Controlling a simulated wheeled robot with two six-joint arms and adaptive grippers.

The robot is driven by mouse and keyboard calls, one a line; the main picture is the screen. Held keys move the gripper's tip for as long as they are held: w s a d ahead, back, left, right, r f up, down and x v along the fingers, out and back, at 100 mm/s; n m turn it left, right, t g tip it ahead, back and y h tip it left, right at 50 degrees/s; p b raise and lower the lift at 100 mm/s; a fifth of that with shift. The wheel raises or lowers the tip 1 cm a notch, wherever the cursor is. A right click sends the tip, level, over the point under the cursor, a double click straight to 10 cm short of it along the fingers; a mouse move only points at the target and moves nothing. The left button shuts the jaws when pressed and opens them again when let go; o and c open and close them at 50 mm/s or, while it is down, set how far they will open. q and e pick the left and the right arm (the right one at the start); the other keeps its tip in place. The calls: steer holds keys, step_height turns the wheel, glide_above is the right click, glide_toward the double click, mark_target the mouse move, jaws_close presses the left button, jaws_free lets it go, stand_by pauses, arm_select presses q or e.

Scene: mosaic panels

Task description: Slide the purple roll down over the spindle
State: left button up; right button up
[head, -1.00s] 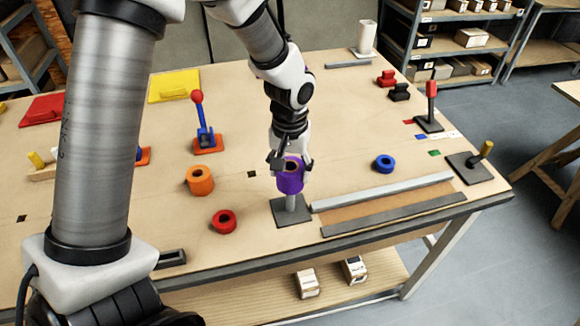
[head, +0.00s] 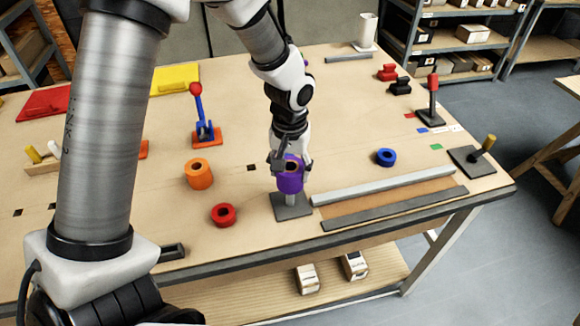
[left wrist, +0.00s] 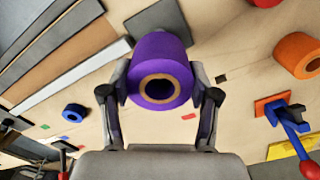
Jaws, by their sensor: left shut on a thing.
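The purple roll (head: 289,184) is over the grey spindle (head: 291,200), which rises from a dark square base plate (head: 293,213). A short length of spindle shows between the roll's lower edge and the plate. My left gripper (head: 291,169) is shut on the roll, one finger on each side. In the left wrist view the roll (left wrist: 158,48) sits between both fingers (left wrist: 160,95), its tan-ringed hole facing the camera. The hole looks dark, and I cannot tell how far the spindle reaches inside. My right gripper is not in view.
An orange roll (head: 199,174) and a red roll (head: 223,215) stand to the left. A blue roll (head: 385,157) and a grey bar (head: 382,188) lie to the right. A blue lever with a red knob (head: 203,115) stands farther back. The table's front edge is close to the base plate.

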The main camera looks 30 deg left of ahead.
arm_select(q)
steer(key=shift+f+b, duration=2.35)
steer(key=shift+f, duration=1.35)
steer(key=o, duration=1.3)
steer(key=shift+r, duration=0.15)
step_height(320, 180, up, 12)
steer(key=shift+f, duration=0.1)
